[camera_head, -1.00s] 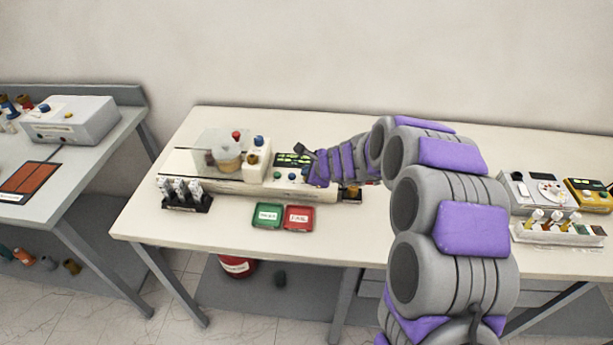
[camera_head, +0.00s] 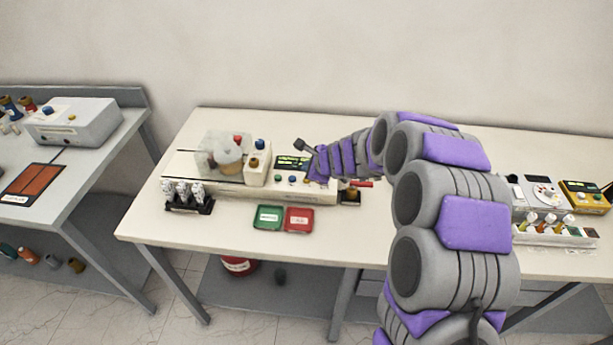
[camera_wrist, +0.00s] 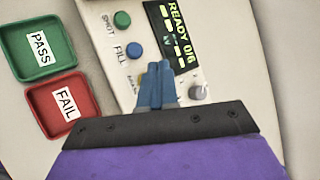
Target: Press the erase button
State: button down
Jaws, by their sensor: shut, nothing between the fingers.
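The control panel (camera_wrist: 130,60) of the machine shows in the wrist view with a green button (camera_wrist: 122,19) labelled SHOT, a blue button (camera_wrist: 134,50) labelled FILL and a lit display (camera_wrist: 175,35) reading READY 0/6. My gripper (camera_wrist: 157,70) is shut and empty, its blue-grey fingertips over the panel just below the FILL button and display. A label (camera_wrist: 134,86) left of the fingers is partly covered and unreadable. No button marked erase can be read; the fingers hide that part of the panel. I cannot tell whether the fingertips touch it.
A green PASS tray (camera_wrist: 37,48) and a red FAIL tray (camera_wrist: 62,105) lie left of the panel in the wrist view. A silver knob (camera_wrist: 199,92) is right of the fingers. A black rack (camera_head: 188,204) stands on the table's left; another device (camera_head: 541,192) stands far right.

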jog(key=shift+r+p, duration=1.5)
jog(key=shift+r, duration=0.4)
jog(key=shift+r, duration=0.1)
jog(key=s+r+n+g, duration=0.1)
jog(key=s+r+n, duration=0.3)
jog(key=s, duration=0.3)
jog(key=s+r+n+g+y, duration=0.1)
jog(key=s+r+n+g, duration=0.2)
jog(key=s, duration=0.4)
jog(key=s+r+n, duration=0.4)
jog(key=s+n, duration=0.1)
jog(key=s, duration=0.3)
jog(key=s+d+n+g+h, duration=0.2)
jog(key=s+d+n+h, duration=0.1)
jog(key=s+d, duration=0.6)
jog(key=s+d+n+g+h, duration=0.2)
jog(key=s+d, duration=0.7)
jog(key=s, duration=0.9)
jog(key=shift+d+f+n+g+h, duration=0.3)
jog(key=shift+d+n+g+h, duration=0.1)
jog(key=shift+n+h, duration=0.6)
jog(key=c, duration=1.8)
grip_release()
jog(key=shift+a, duration=0.1)
